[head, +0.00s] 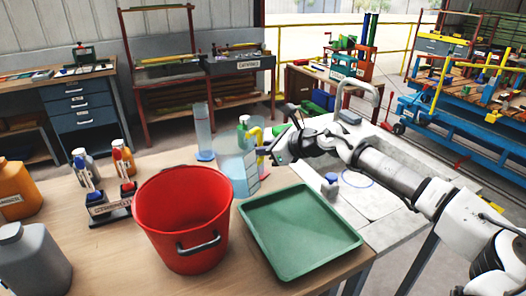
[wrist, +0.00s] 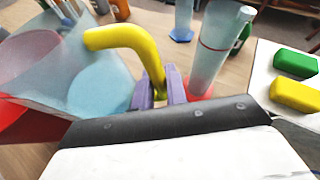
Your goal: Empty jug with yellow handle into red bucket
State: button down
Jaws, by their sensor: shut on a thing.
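The clear jug (head: 238,178) with a yellow handle (head: 256,138) holds pale blue liquid. In the head view it is behind and right of the red bucket (head: 172,212) and looks slightly tilted. My gripper (head: 264,154) is at its right side, shut on the handle. In the wrist view the purple fingers (wrist: 158,90) pinch the lower end of the yellow handle (wrist: 128,42), and the jug (wrist: 100,88) is at the left. The bucket is upright on the bench, its inner wall visible. Part of its rim shows at the wrist view's left edge.
A green tray (head: 300,228) lies right of the bucket. A tall clear cylinder (head: 203,130) stands behind the jug. A small bottle rack (head: 108,208), orange jug (head: 18,192) and grey jug (head: 32,260) are at left. The sink (head: 385,160) is at right.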

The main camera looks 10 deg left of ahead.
aim_at(255, 129)
jog(key=shift+n+t+h, duration=0.4)
jog(key=shift+n, duration=0.4)
jog(key=shift+s+a+r+p, duration=0.2)
jog(key=shift+s+r, duration=0.15)
jog(key=shift+r, duration=1.25)
jog(key=shift+s+a+r+p, duration=0.2)
jog(key=shift+s+r, duration=0.15)
jog(key=shift+r, duration=1.3)
jog(key=shift+s+a+r+p, duration=0.1)
jog(key=shift+s+a+r, duration=0.2)
jog(key=shift+r, duration=1.3)
jog(key=shift+s+a+r+n+t, duration=0.1)
jog(key=shift+s+r+n+t, duration=0.15)
jog(key=shift+r, duration=0.6)
jog(key=shift+s+r+n+t, duration=0.15)
jog(key=shift+s+r, duration=0.05)
jog(key=shift+r, duration=0.65)
jog(key=shift+b, duration=0.65)
jog(key=shift+f+n+t+h+b, duration=0.2)
jog(key=shift+n+t+h+b, duration=0.15)
jog(key=shift+b, duration=0.55)
jog(key=shift+s+a+r+n+t+b, duration=0.15)
jog(key=shift+n+t+b, duration=0.3)
jog(key=shift+b, duration=0.6)
jog(key=shift+s+r+n+h+b, duration=0.15)
jog(key=shift+n+h+b, duration=0.15)
jog(key=shift+b, duration=0.25)
jog(key=shift+a+r+b, duration=0.1)
jog(key=shift+r+b, duration=0.05)
jog(key=shift+b, duration=0.25)
